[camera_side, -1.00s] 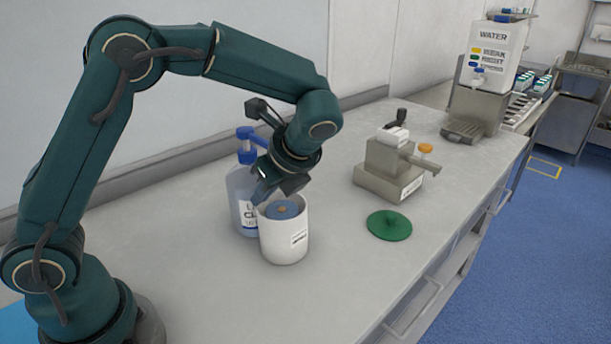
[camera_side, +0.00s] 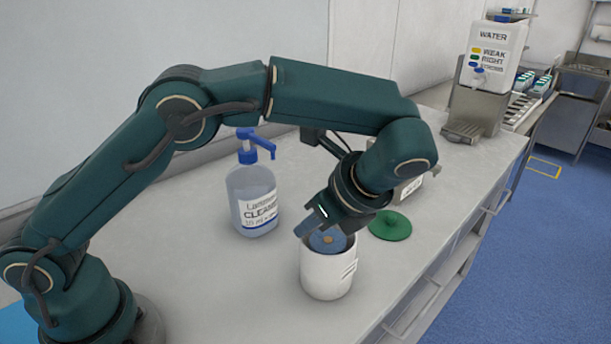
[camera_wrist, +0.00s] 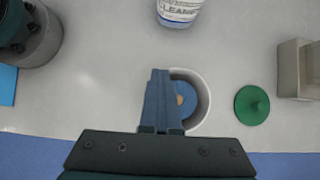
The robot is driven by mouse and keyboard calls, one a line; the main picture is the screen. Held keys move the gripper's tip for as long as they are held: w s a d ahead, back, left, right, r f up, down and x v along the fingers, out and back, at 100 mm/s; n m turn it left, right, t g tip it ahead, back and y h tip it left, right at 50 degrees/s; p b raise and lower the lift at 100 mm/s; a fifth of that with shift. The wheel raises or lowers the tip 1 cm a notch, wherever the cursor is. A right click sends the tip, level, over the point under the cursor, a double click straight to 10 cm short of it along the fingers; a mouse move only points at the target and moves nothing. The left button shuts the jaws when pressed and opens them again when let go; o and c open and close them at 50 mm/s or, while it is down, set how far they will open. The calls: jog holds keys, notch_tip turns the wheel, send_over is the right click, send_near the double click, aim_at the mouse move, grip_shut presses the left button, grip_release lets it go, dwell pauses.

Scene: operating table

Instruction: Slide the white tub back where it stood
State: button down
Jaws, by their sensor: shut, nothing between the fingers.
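The white tub (camera_side: 326,277) stands upright on the grey table, near its front edge. A blue disc with a tan centre (camera_side: 327,239) shows inside it. In the wrist view the tub's rim (camera_wrist: 207,96) and the disc (camera_wrist: 184,100) are partly hidden behind my fingers. My gripper (camera_side: 308,228) is shut and empty, with its fingertips at the tub's left rim. In the wrist view the closed fingers (camera_wrist: 159,76) lie over the left part of the tub. I cannot tell whether they touch its wall.
A cleaner bottle with a blue pump (camera_side: 256,198) stands behind and left of the tub. A green disc with a knob (camera_side: 390,226) lies to the right. A grey device (camera_wrist: 296,70) stands beyond it, and a water dispenser (camera_side: 489,75) at the back right.

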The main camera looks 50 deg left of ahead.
jog(key=shift+s+d+f, duration=0.1)
jog(key=shift+d+f, duration=0.2)
jog(key=s+a+r+n+h, duration=0.1)
jog(key=s+a+r, duration=0.2)
jog(key=a+r, duration=0.4)
jog(key=s+a+r, duration=0.3)
jog(key=a+r, duration=0.3)
jog(key=r, duration=0.2)
jog(key=s+d+f+n+t+h, duration=0.5)
jog(key=f+n, duration=0.4)
jog(key=n, duration=0.7)
jog(key=shift+s+d+n+t+h, duration=0.35)
jog(key=shift+s+d+h, duration=0.25)
jog(key=shift+s+d, duration=0.45)
